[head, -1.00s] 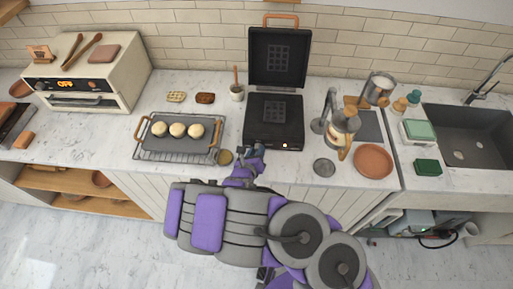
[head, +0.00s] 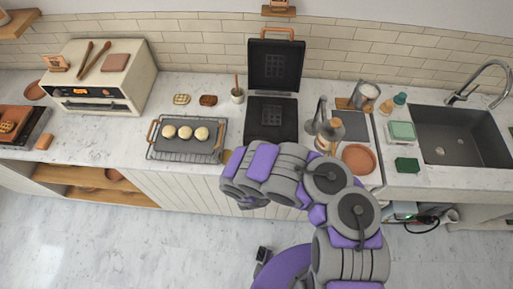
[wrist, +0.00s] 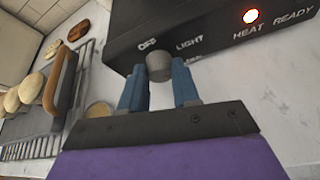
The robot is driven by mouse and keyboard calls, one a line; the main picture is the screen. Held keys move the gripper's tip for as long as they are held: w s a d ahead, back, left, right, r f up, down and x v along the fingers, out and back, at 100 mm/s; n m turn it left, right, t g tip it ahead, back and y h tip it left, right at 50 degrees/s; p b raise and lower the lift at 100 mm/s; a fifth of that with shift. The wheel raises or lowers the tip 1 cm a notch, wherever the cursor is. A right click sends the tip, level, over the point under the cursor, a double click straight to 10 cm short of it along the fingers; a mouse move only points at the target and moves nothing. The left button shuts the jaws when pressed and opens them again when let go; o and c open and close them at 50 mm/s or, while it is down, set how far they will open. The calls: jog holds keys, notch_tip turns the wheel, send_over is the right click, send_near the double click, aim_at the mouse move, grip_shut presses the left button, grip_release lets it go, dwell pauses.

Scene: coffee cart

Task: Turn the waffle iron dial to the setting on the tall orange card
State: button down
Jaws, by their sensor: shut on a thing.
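The waffle iron (head: 271,120) stands open on the counter, its lid (head: 275,66) upright. Its small grey dial (wrist: 159,67) shows in the wrist view on the dark front panel, below the words OFF and LIGHT; another label is partly hidden. I cannot tell which setting the dial points to. My gripper (wrist: 158,79) has its two blue fingers around the dial and is shut on it. In the head view my arm hides the gripper and dial. A small orange-brown card (head: 56,64) stands on the cream oven; I cannot tell its height or read its writing.
A lit lamp (wrist: 250,16) glows above HEAT READY. Left of the iron is a rack (head: 186,153) with a tray of round pale buns. The cream oven (head: 100,75) is farther left. A metal-and-glass pitcher (head: 328,135) and terracotta plate (head: 359,158) stand close on the right.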

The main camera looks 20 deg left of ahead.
jog(key=m+y, duration=0.2)
jog(key=m, duration=0.1)
jog(key=shift+w+d+f, duration=0.1)
jog(key=shift+d, duration=0.1)
jog(key=shift+f+m+y+b, duration=0.1)
jog(key=shift+m+y+b, duration=0.45)
jog(key=shift+m+y, duration=0.6)
jog(key=shift+d+m, duration=0.1)
jog(key=shift+m, duration=0.15)
jog(key=c, duration=0.8)
grip_release()
